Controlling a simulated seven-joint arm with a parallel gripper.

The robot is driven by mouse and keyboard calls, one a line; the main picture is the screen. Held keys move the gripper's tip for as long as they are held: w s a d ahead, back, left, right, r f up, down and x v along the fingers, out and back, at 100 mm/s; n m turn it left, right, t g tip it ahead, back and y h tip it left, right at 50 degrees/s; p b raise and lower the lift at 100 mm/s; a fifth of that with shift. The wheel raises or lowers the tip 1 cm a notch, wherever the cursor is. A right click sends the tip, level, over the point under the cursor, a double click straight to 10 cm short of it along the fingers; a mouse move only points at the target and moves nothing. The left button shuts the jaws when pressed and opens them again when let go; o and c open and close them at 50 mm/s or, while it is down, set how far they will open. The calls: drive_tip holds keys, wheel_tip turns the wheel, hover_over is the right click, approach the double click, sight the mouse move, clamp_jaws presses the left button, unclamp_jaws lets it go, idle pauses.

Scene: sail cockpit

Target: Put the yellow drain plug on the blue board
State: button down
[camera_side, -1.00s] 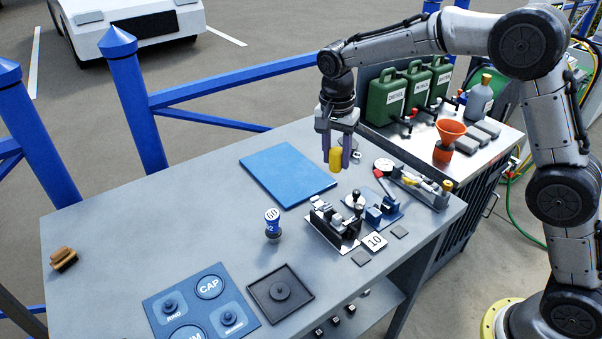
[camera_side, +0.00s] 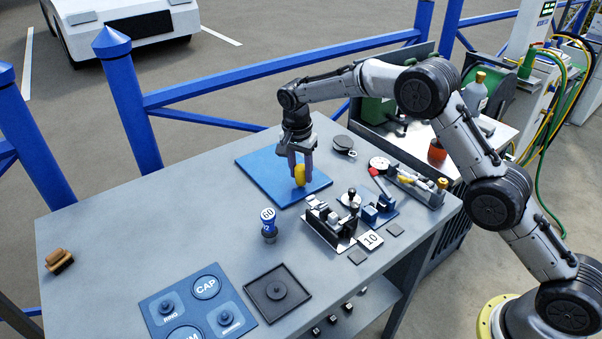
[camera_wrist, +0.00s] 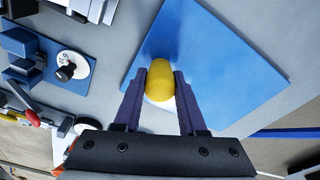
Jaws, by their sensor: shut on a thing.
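The yellow drain plug (camera_side: 300,175) is held between the two fingers of my gripper (camera_side: 301,176). In the wrist view the yellow plug (camera_wrist: 163,80) shows between the fingertips of my gripper (camera_wrist: 161,92), over the near part of the blue board. The blue board (camera_side: 262,174) lies flat on the grey table, and it fills the upper right of the wrist view (camera_wrist: 222,62). The plug's lower end is close above the board. I cannot tell whether it touches.
A black fixture (camera_side: 330,222) and a small blue fixture (camera_side: 378,208) stand right of the board. A blue-topped piece marked 60 (camera_side: 268,224) stands in front. A dark round item (camera_side: 343,145) lies behind right. A black tray (camera_side: 278,294) and blue labelled mat (camera_side: 200,312) lie nearer.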

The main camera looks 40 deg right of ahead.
sight(298, 170)
drive_tip(key=shift+f, duration=0.4)
drive_tip(key=shift+f, duration=0.15)
drive_tip(key=shift+c, duration=2.4)
unclamp_jaws()
drive_tip(key=r, duration=0.4)
drive_tip(key=a+r, duration=0.1)
drive_tip(key=r, duration=0.7)
drive_tip(key=shift+s+a+r, duration=0.15)
drive_tip(key=shift+s+a, duration=0.05)
drive_tip(key=shift+s, duration=0.1)
drive_tip(key=shift+r, duration=0.1)
